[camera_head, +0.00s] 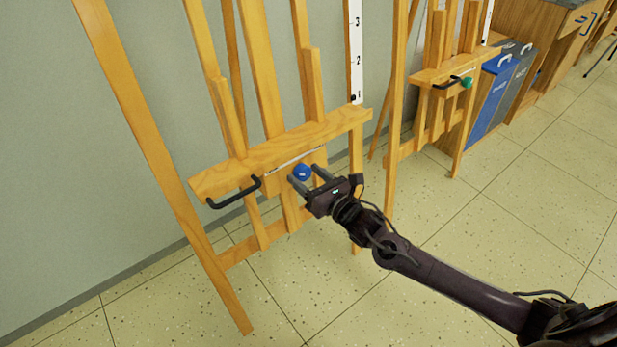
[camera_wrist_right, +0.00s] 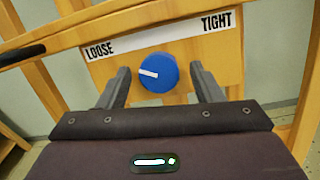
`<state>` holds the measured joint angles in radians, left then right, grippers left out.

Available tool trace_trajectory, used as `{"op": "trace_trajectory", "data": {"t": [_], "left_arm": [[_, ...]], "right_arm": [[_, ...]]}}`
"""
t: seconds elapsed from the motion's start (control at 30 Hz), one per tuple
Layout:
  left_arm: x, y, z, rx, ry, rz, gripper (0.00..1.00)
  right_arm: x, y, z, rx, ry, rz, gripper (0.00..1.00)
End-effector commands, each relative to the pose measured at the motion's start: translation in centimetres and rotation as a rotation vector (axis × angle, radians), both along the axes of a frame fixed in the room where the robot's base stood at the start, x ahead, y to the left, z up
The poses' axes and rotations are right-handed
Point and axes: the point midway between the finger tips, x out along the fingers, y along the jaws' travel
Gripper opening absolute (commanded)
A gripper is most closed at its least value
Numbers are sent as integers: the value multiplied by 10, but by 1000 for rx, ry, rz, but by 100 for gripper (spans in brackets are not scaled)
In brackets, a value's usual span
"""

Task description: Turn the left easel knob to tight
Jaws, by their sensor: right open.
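The left wooden easel (camera_head: 270,155) stands against the wall and carries a round blue knob (camera_head: 302,172) on its front panel. In the right wrist view the blue knob (camera_wrist_right: 158,72) has a white mark pointing left, towards the LOOSE end of the label strip (camera_wrist_right: 160,47); TIGHT is at the strip's right end. My right gripper (camera_head: 306,173) is open, with its fingers reaching towards the knob, one on either side; it also shows in the right wrist view (camera_wrist_right: 163,86). I cannot tell whether the fingers touch the knob. My left gripper is not in view.
A black handle (camera_head: 234,193) sits on the easel's left front. A second easel with a green knob (camera_head: 466,83) stands to the right, beside blue and grey bins (camera_head: 494,90). A wooden cabinet (camera_head: 558,45) is at the back right. The tiled floor in front is clear.

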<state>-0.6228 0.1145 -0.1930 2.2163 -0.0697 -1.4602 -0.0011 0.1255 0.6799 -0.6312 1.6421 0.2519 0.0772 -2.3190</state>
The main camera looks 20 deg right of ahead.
Motion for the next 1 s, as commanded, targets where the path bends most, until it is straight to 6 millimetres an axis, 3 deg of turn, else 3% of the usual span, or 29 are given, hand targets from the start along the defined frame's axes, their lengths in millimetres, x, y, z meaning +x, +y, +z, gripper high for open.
{"op": "trace_trajectory", "data": {"t": [0.13, 0.47, 0.9, 1.0], "left_arm": [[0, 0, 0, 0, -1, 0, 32], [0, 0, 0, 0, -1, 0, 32], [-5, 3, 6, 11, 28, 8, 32], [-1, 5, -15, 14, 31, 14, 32]], "right_arm": [[0, 0, 0, 0, 0, 0, 58], [0, 0, 0, 0, 0, -1, 15], [-1, 0, 1, 94, 35, -19, 15], [-1, 1, 1, 159, 59, -30, 15]]}}
